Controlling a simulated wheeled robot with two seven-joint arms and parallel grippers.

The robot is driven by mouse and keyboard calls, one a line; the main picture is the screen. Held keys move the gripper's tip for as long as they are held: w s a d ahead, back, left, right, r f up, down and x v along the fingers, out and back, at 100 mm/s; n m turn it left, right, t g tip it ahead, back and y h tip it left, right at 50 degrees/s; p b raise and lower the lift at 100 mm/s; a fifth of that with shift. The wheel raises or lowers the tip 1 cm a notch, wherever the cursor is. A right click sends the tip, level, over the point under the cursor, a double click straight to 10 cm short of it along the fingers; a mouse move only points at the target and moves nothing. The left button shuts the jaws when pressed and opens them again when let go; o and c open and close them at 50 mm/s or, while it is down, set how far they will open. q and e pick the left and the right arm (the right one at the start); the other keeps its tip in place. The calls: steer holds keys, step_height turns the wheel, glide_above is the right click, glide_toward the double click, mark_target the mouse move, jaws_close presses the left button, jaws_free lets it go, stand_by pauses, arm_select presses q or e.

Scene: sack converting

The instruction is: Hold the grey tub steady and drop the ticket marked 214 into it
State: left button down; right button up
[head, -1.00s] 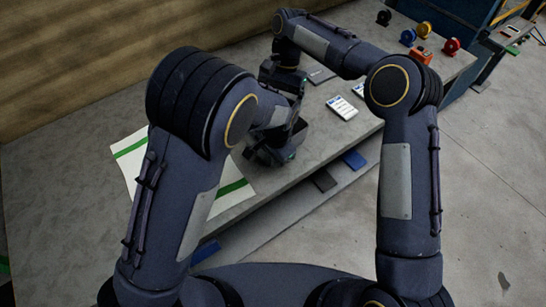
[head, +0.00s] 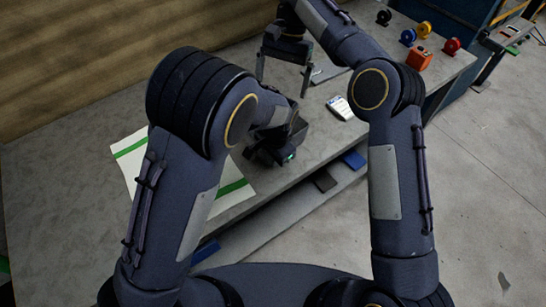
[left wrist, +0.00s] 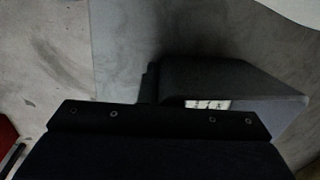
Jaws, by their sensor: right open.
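My left gripper (head: 277,148) is low over the table near its front edge, seen from behind; its fingers are hidden. In the left wrist view a dark grey box-like thing, likely the grey tub (left wrist: 228,77), is right against the gripper body. A small white patch with dark marks (left wrist: 208,103) shows at its lower edge; I cannot tell whether it is the ticket or a label. My right gripper (head: 283,86) is open above the table behind the left one, fingers down, with nothing seen between them. A white card (head: 340,107) lies to its right; no 214 is readable.
A white sheet with green stripes (head: 133,164) lies at left. A lower shelf holds a blue item (head: 354,159).

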arm_select(q)
steer(key=c, duration=1.5)
jaws_free()
steer(key=shift+c, duration=0.2)
step_height(320, 180, up, 12)
steer(key=shift+s+d, duration=0.35)
steer(key=shift+s, duration=0.05)
